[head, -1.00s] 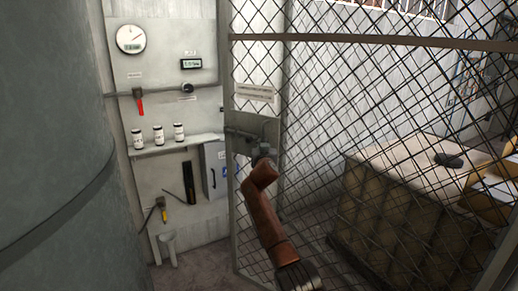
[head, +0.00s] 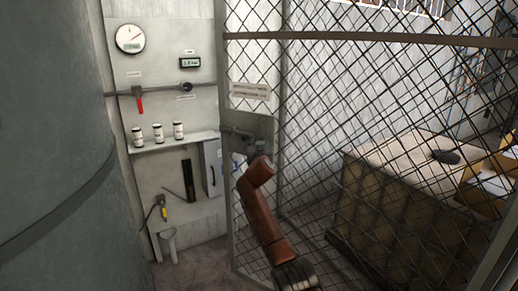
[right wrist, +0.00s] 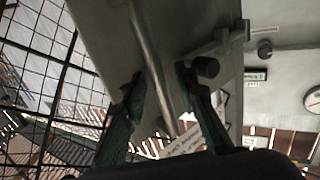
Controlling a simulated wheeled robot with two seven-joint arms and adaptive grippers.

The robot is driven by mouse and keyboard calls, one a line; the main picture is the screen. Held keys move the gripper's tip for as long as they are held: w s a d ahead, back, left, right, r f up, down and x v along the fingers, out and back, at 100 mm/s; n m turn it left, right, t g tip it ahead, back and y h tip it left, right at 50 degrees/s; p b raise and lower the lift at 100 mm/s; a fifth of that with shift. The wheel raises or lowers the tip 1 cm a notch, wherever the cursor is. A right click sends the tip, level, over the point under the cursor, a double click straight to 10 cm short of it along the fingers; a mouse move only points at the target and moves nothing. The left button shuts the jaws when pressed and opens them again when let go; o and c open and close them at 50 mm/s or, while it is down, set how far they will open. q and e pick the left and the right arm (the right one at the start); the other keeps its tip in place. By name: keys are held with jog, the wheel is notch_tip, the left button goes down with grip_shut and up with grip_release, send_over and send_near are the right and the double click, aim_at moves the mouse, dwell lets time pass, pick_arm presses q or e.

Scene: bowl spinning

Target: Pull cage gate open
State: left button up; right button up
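The cage gate (head: 233,200) is a wire-mesh panel in a metal frame, in the middle of the head view. It has a pale label (head: 250,91) and a lock plate (head: 262,128) on its left side. My right gripper (head: 256,150) is at that plate, small and partly hidden by my brown arm. In the right wrist view, the two green fingers of my right gripper (right wrist: 160,80) are apart. A round metal bar (right wrist: 150,50) on the gate plate (right wrist: 105,35) runs between them, with gaps beside it. My left gripper is out of view.
A wall panel with a gauge (head: 130,39), a shelf (head: 172,143) of small jars and a grey box (head: 212,168) stands left of the gate. A large grey cylinder (head: 50,150) fills the left side. Behind the mesh is a big crate (head: 400,205).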

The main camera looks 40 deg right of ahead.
jog(key=v, duration=1.1)
jog(key=shift+s, duration=0.2)
jog(key=shift+a, duration=0.15)
